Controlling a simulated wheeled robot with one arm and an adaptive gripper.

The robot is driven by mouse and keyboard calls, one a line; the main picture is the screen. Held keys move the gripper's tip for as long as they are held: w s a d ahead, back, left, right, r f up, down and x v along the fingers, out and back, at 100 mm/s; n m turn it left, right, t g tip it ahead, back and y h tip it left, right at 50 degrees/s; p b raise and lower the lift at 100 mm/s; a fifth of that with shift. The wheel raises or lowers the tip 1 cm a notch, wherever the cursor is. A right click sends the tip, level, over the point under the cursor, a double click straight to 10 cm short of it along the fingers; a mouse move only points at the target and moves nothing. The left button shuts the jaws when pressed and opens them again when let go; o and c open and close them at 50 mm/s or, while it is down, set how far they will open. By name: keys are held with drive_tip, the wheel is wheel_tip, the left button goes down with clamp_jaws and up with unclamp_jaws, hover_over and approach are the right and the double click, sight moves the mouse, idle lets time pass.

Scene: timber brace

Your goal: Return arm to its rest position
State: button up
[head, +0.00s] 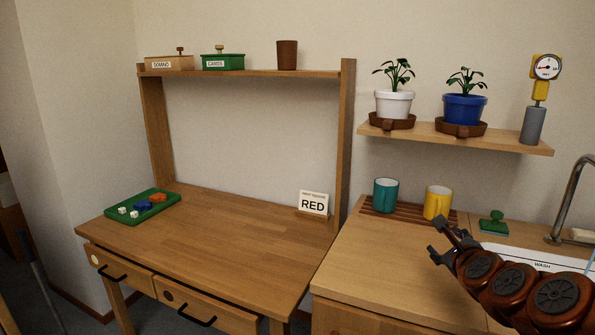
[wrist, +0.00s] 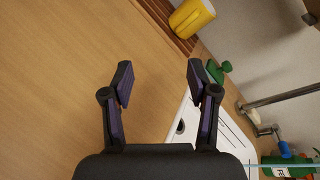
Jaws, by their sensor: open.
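My gripper (head: 444,242) is at the right in the head view, above the right-hand counter and in front of the yellow mug. In the wrist view my gripper (wrist: 160,85) has its two fingers spread wide apart, with nothing between them but counter and sink edge beyond. My brown arm comes in from the lower right of the head view.
A teal mug (head: 385,195) and a yellow mug (head: 437,202) stand on a slatted wooden rack. A green-handled scrubber (head: 493,223) and a tap (head: 572,200) are nearby.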

drive_tip(key=s+a+r+n+g+y+p, duration=0.2)
drive_tip(key=s+a+n+g+y+p, duration=0.15)
drive_tip(key=s+a+n+p, duration=0.45)
drive_tip(key=s+a+r+n+g+y+p, duration=0.15)
drive_tip(key=s+a+n+g+p, duration=0.25)
drive_tip(key=a+n, duration=0.6)
drive_tip(key=s+r+n+g+p, duration=0.2)
drive_tip(key=s+n+p, duration=0.1)
drive_tip(key=s, duration=0.4)
drive_tip(key=s+a+r+n+g+h+p, duration=0.1)
drive_tip(key=s+r+n+g+p, duration=0.2)
drive_tip(key=s, duration=0.5)
drive_tip(key=s+r+n+g+h+p, duration=0.1)
drive_tip(key=s+r+n+g+p, duration=0.2)
drive_tip(key=s+n, duration=0.3)
drive_tip(key=shift+s+a+p, duration=0.4)
drive_tip(key=shift+s+p, duration=0.4)
drive_tip(key=shift+s, duration=0.3)
